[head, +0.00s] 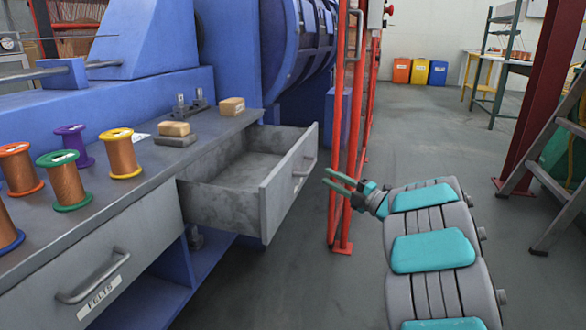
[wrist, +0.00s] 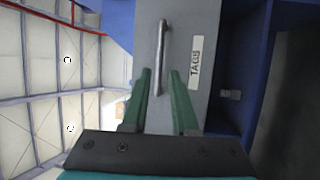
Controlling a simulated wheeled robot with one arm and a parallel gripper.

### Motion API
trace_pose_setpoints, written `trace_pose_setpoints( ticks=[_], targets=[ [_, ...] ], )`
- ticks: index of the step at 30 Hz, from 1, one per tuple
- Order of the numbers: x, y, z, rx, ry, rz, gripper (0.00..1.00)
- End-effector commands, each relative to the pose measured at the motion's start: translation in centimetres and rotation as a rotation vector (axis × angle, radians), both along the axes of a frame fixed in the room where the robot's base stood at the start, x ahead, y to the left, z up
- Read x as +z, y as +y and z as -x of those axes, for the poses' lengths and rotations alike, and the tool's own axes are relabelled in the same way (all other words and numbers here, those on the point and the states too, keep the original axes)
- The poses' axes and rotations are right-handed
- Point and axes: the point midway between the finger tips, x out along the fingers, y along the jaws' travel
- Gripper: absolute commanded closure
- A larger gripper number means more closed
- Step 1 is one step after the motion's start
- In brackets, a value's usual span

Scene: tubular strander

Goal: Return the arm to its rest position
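My arm with teal pads reaches in from the lower right in the head view. My gripper (head: 342,180) is at its end, to the right of an open grey drawer (head: 230,208), apart from the drawer's front. In the wrist view my gripper (wrist: 159,80) has two green fingers spread apart with nothing held between them. Beyond the fingers there is the drawer's front with a metal handle (wrist: 162,55) and a label (wrist: 197,62) reading TAGS. The drawer looks empty in the part that shows.
A red post (head: 340,110) stands close behind my gripper. The bench top (head: 110,200) at left holds several wire spools and two tan blocks. A closed drawer (head: 130,260) is labelled FELTS. A grey stepladder (head: 560,170) stands at right. Open floor (head: 430,130) lies behind.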

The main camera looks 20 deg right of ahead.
Motion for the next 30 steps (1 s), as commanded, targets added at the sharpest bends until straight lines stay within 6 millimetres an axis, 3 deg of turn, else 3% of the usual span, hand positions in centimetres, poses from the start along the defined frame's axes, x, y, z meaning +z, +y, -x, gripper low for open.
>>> trace_pose_setpoints(
  ticks=[8, 12, 17, 23, 26, 30],
  targets=[
    [1.5, -0.7, -1.4, -0.097, 0.051, 0.007, 0.73],
    [4.2, -2.4, -2.9, -0.286, 0.143, -0.012, 0.73],
    [6.7, -4.7, -2.4, -0.537, 0.268, -0.095, 0.73],
    [8.2, -6.2, 1.3, -0.813, 0.429, -0.27, 0.73],
    [8.1, -5.9, 4.4, -0.936, 0.525, -0.377, 0.73],
    [6.8, -4.2, 9.5, -1.084, 0.679, -0.535, 0.73]
  ],
)
